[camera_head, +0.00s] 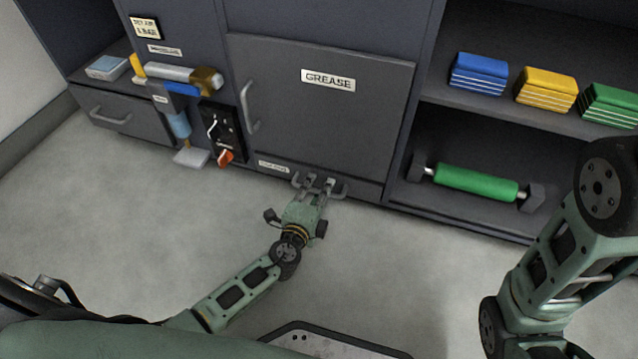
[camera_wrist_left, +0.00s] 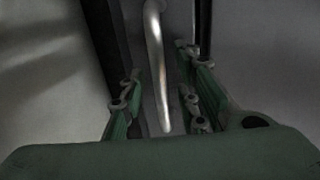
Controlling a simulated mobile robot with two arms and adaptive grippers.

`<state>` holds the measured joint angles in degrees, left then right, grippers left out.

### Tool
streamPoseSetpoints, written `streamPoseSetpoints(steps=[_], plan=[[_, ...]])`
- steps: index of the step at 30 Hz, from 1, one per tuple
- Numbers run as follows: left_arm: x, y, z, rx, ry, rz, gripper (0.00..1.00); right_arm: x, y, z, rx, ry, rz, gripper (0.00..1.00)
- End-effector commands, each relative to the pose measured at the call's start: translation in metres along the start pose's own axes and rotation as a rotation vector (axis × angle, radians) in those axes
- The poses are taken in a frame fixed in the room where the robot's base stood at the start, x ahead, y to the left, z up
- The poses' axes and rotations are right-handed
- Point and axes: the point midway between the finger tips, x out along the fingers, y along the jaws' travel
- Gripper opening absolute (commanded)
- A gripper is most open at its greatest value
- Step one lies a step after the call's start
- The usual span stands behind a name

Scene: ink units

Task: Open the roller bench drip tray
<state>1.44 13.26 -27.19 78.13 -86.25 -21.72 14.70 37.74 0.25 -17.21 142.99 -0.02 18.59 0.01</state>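A low, dark drawer front, which I take to be the drip tray, runs beneath the grey GREASE door (camera_head: 325,110). A small label (camera_head: 273,166), too small to read surely, sits at its left. Its grey bar handle (camera_head: 338,192) is partly hidden by my left gripper (camera_head: 318,184). In the left wrist view the handle (camera_wrist_left: 157,65) runs between the two fingers of my left gripper (camera_wrist_left: 160,95). The fingers are spread, with a visible gap on each side of the bar. The tray front looks flush with the cabinet. My right gripper is out of view.
A green roller (camera_head: 476,183) lies on the lower right shelf, with blue, yellow and green blocks above. A drawer (camera_head: 120,115) and a dark switch panel (camera_head: 222,130) are at the left. The grey floor before the cabinet is clear apart from my arms.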

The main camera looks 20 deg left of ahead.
Motion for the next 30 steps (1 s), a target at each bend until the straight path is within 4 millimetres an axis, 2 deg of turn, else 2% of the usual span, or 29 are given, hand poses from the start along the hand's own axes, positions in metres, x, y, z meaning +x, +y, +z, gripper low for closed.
streamPoseSetpoints(steps=[6,16,30], plan=[[-0.0001,0.0003,-0.0003,0.0,0.0,0.0,0.29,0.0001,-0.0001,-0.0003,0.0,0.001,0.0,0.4],[0.0,0.0001,-0.0002,0.0,0.0,0.0,0.0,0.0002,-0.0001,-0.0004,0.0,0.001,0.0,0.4],[0.0,0.0003,0.0,0.0,0.0,0.001,0.0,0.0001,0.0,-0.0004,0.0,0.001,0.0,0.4]])
